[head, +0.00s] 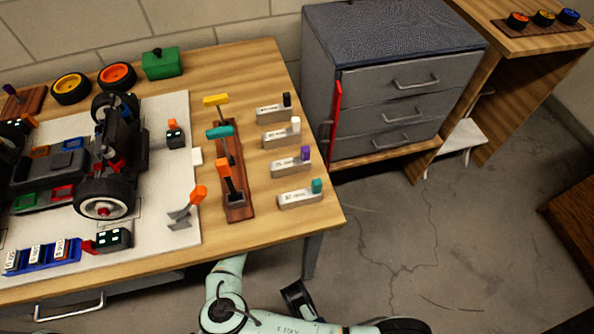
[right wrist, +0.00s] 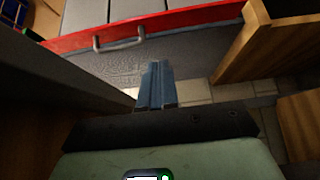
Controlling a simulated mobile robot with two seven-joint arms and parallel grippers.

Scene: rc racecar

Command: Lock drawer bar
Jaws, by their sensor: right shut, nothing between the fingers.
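The grey drawer cabinet (head: 400,95) stands at the back right in the head view. A red bar (head: 336,112) stands upright along the left edge of its drawer fronts. In the right wrist view the red bar (right wrist: 200,20) runs across the top, with the drawers beyond it and the cabinet's grey side (right wrist: 195,52) on the nearer side. My right gripper (right wrist: 156,68) is shut and empty, its fingertips pointing toward the bar but apart from it. My left gripper is not in view. Mint arm links of mine show at the bottom of the head view.
A wooden table (head: 325,212) at left holds a model car (head: 85,165), a red-brown tool rack (head: 236,170) and labelled blocks (head: 292,165). A wooden bench (head: 480,45) stands right of the cabinet. The concrete floor (head: 420,240) before the cabinet is open.

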